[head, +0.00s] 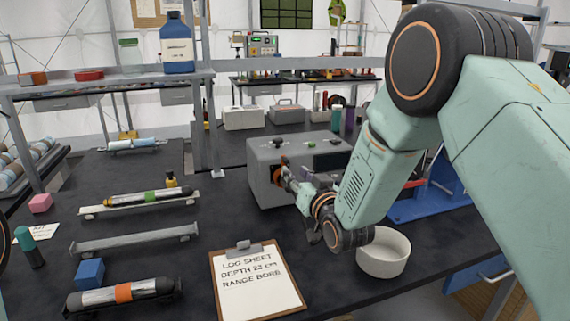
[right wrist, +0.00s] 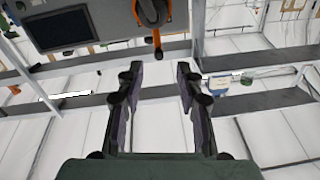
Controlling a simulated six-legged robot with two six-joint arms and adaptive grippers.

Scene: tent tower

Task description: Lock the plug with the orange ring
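The grey box (head: 312,156) stands on the dark bench in the middle of the head view. An orange ring (head: 275,175) with a dark centre is on its front face, partly hidden by my right gripper (head: 287,176). In the right wrist view the box (right wrist: 95,20) fills the top, and the orange ring (right wrist: 137,12) surrounds a grey round plug (right wrist: 153,12) with an orange piece hanging below. My right gripper (right wrist: 158,72) is open, with nothing between its fingers. The ring lies beyond the fingertips, apart from them in that view. My left gripper is not visible.
A clipboard with a log sheet (head: 256,284) lies in front of the box. A white bowl (head: 384,253) stands right of it, close to my right wrist. Several metal racks, one bearing a tube (head: 125,198), lie at left.

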